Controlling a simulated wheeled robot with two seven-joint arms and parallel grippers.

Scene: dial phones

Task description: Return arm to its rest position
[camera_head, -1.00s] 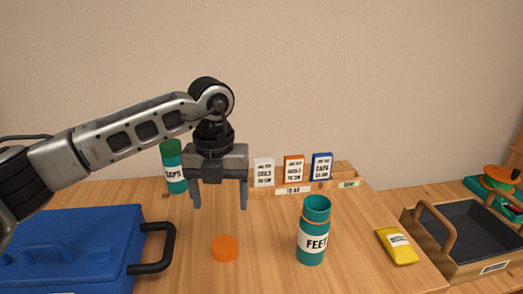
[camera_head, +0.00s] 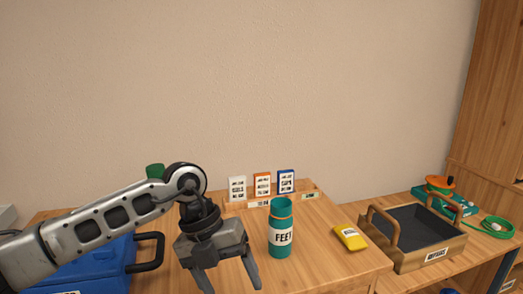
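My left arm comes in from the left, and its gripper (camera_head: 228,280) points down over the wooden table. Its two fingers are spread with nothing seen between them. The teal bottle labelled FEET (camera_head: 281,236) stands upright and without a lid just right of the gripper, apart from it. The orange lid seen earlier is not visible now. My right arm and gripper are not in view.
A blue box (camera_head: 105,258) with a dark handle lies under my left forearm. A green-topped bottle (camera_head: 155,171) is mostly hidden behind the arm. Several cards (camera_head: 262,185) stand at the back. A yellow packet (camera_head: 350,237) and a handled wooden tray (camera_head: 432,255) are right.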

